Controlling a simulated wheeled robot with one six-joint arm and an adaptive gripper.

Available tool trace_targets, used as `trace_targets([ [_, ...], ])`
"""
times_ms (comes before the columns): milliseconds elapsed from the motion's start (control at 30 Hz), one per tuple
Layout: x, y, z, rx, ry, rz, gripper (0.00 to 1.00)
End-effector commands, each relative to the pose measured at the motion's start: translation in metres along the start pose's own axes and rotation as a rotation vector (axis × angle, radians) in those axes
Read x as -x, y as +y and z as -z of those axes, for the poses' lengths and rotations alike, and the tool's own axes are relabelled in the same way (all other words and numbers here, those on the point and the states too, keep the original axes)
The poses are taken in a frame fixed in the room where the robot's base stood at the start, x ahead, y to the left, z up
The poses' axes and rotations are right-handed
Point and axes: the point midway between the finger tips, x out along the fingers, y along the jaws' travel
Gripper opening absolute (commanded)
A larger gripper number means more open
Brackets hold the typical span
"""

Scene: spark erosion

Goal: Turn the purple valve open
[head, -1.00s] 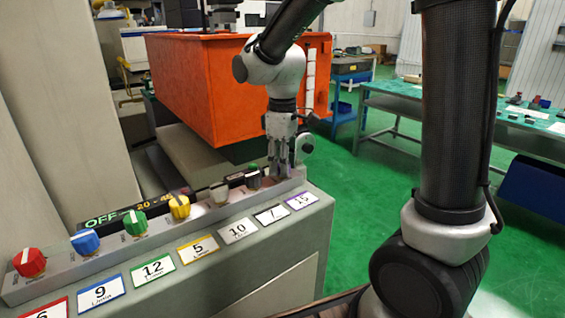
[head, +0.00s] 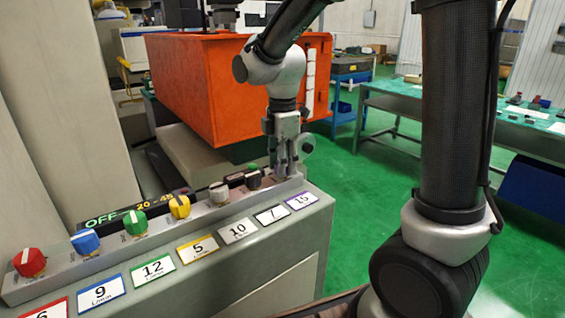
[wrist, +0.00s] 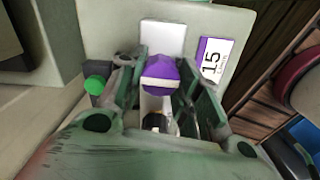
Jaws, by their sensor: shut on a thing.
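The purple valve (wrist: 160,76) is a knob with a white stripe across its face, seen in the wrist view between the fingers of my gripper. My gripper (wrist: 166,82) is shut on it, one finger on each side. In the head view my gripper (head: 284,172) points down at the far right end of the knob row and hides the purple valve there. A purple-edged label reading 15 (wrist: 211,60) lies beside the knob; the same label (head: 302,201) shows in the head view.
Red (head: 30,262), blue (head: 86,242), green (head: 135,222), yellow (head: 180,206), grey (head: 219,192) and black (head: 253,179) knobs stand in a row left of my gripper. An orange tank (head: 190,85) stands behind.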

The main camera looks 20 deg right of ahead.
Motion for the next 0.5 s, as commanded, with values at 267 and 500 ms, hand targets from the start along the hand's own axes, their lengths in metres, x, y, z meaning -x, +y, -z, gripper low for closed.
trace_targets([
  [267, 0.0006, 0.0007, -0.0001, 0.061, 0.0, -0.002, 0.1],
  [500, 0.0007, 0.0007, -0.0001, 0.068, 0.0, -0.002, 0.1],
])
